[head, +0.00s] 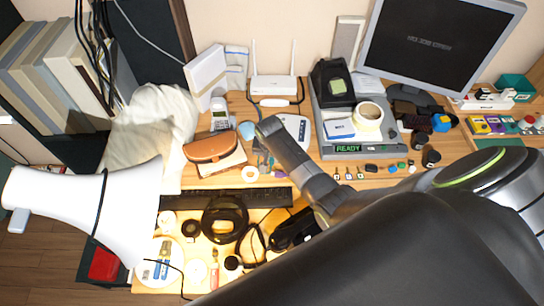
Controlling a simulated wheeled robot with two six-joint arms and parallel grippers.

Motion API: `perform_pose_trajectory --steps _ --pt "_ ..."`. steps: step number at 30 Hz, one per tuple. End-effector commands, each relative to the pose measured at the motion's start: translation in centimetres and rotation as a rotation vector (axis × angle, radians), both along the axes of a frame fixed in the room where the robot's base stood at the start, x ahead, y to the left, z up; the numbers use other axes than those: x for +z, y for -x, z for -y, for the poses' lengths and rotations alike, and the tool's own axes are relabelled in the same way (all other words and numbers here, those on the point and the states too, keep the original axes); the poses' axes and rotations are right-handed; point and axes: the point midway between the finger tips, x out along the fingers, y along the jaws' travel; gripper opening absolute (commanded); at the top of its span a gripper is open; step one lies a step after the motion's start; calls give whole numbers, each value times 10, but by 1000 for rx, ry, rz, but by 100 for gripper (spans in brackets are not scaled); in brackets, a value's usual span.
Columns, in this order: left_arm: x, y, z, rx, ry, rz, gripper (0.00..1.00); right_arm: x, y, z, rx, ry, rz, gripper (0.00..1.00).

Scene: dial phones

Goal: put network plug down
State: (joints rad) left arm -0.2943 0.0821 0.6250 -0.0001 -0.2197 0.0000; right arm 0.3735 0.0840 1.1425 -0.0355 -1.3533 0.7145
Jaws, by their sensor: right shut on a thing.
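My right arm comes in from the lower right and reaches over the desk (318,180). My right gripper (263,160) is small and dark at the arm's far end, low over the desk just right of the brown pouch. It is shut on the network plug. The plug is too small and too hidden by the gripper to make out, and I cannot tell whether it touches the desk. My left gripper is not in view.
A brown pouch (212,147) and a white phone (219,113) are to the left. A white router (274,86) stands behind. A black keyboard (245,196) lies in front. A grey device (350,150) reading "READY" is to the right, with several small parts before it.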

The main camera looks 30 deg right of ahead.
Motion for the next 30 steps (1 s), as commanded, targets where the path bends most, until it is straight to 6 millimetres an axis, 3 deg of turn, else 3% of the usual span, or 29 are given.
perform_pose_trajectory --steps 5,6,10,23,30 --pt "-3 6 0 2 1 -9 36 -4 0 0 0 0 0 2" --pt "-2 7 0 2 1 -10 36 -3 0 0 0 0 0 19" --pt "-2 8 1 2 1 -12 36 -3 0 0 0 0 0 36" --pt "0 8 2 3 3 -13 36 5 0 -1 0 0 1 37" --pt "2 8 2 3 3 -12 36 37 5 -5 1 -1 6 37"
